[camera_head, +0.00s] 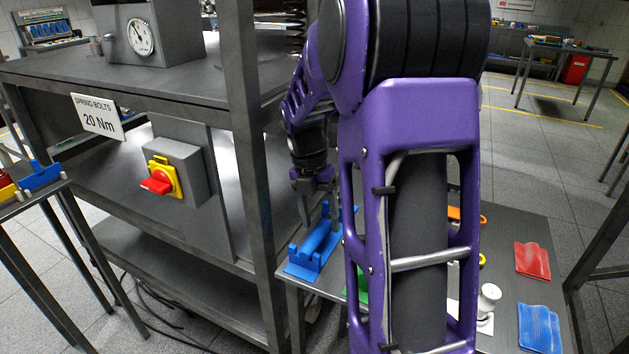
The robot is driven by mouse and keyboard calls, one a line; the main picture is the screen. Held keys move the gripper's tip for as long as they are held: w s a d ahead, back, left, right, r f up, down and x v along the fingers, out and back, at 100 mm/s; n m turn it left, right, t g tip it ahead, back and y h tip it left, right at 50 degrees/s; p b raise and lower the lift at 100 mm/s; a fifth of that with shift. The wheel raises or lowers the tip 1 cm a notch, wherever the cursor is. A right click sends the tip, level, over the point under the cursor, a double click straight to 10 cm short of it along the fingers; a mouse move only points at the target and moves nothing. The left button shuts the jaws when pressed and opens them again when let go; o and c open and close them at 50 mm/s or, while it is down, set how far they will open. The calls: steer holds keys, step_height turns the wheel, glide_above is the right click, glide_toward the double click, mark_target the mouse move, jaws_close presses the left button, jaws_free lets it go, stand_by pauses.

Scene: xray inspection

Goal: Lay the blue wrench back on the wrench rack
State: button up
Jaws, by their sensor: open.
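My gripper (320,212) points down over a blue holder with upright prongs (300,270) on the grey table, partly behind my purple arm. Its two fingers are apart, and I cannot tell whether they touch anything. A blue bar-like part (322,237) lies along the holder between the fingers. I cannot tell whether it is the blue wrench or part of the holder. A blue piece (41,176) sits on the stand at the far left, beside yellow and red pieces. I cannot tell which fixture is the wrench rack.
The grey table (510,218) also holds an orange item (466,214), a green part (363,284), a white knobbed object (487,300), a red pad (533,260) and a blue pad (540,328). A metal shelf frame (250,150) stands close left of my gripper. My arm hides much of the table.

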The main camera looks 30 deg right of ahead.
step_height(320, 180, up, 16)
steer(key=w+a+p, duration=0.1)
steer(key=w+p, duration=0.1)
steer(key=shift+a+p, duration=0.3)
steer(key=shift+p, duration=0.05)
steer(key=shift+f, duration=0.2)
